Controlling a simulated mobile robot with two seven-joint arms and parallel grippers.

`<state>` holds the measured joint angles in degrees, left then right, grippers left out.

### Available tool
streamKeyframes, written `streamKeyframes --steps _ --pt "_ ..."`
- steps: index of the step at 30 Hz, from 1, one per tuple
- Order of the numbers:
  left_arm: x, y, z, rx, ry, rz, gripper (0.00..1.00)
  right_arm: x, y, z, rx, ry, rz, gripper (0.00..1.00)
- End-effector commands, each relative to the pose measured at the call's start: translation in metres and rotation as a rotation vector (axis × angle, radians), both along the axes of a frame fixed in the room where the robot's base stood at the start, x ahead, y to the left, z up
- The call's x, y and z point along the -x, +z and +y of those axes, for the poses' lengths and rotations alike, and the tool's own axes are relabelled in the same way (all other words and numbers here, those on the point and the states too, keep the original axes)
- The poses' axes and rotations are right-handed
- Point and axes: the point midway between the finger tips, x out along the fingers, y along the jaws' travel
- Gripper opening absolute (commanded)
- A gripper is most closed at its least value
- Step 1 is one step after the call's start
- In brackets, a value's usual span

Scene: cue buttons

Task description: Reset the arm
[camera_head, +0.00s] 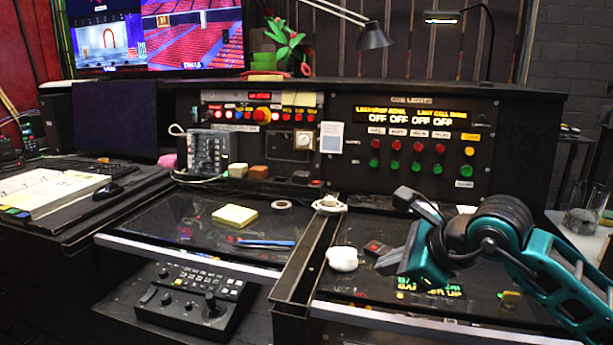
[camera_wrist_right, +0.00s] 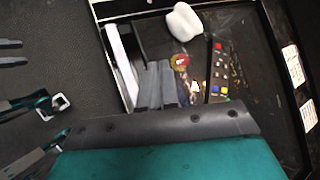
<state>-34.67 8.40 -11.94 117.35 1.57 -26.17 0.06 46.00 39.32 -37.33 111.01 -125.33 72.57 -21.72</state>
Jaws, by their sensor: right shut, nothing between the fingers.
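My right arm enters the head view from the right, over the right desk section. Its gripper (camera_head: 390,264) is shut and empty, in front of the cue light panel (camera_head: 350,170) and apart from it. The panel carries red buttons (camera_head: 416,147), green buttons (camera_head: 417,166) and a display (camera_head: 412,116) reading OFF several times. In the right wrist view the shut grey fingers (camera_wrist_right: 158,68) lie side by side over the desk with nothing between them. My left gripper does not show in the head view.
A white rounded object (camera_head: 342,259) lies on the desk left of my right gripper; it also shows in the wrist view (camera_wrist_right: 183,21). A dark divider (camera_head: 300,262) splits the desk. A yellow pad (camera_head: 235,216) and a tape roll (camera_head: 281,204) lie left. A glass (camera_head: 581,221) stands far right.

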Motion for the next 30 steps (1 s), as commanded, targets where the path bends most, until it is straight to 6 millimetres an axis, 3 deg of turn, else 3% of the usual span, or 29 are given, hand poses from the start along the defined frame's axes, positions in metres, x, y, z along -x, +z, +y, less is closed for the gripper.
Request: streamKeyframes --steps 1,6,9,12,16,19,23,25,26,30 --pt "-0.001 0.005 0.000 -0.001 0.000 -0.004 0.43 0.012 -0.009 0.020 -0.102 0.033 0.061 0.00" --pt "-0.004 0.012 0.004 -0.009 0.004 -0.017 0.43 0.052 -0.016 0.076 -0.507 0.099 0.266 0.00" --pt "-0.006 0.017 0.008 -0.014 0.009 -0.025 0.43 0.075 -0.009 0.101 -0.804 0.088 0.421 0.00" --pt "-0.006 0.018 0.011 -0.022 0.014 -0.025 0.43 0.089 0.005 0.112 -1.150 0.020 0.601 0.00" --pt "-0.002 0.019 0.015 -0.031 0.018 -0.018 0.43 0.089 0.012 0.099 -1.612 -0.172 0.841 0.00" --pt "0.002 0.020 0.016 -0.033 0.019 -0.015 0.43 0.082 -0.002 0.072 -1.949 -0.399 1.012 0.00" --pt "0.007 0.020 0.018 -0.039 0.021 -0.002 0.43 0.082 -0.053 0.028 -2.346 -0.799 1.207 0.00" --pt "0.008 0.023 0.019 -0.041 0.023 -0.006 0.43 0.094 -0.094 0.004 -2.532 -1.067 1.291 0.00" --pt "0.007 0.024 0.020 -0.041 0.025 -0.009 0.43 0.102 -0.113 -0.004 2.585 1.183 -1.313 0.00" --pt "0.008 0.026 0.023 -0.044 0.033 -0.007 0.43 0.150 -0.188 -0.030 2.119 1.292 -1.053 0.00"
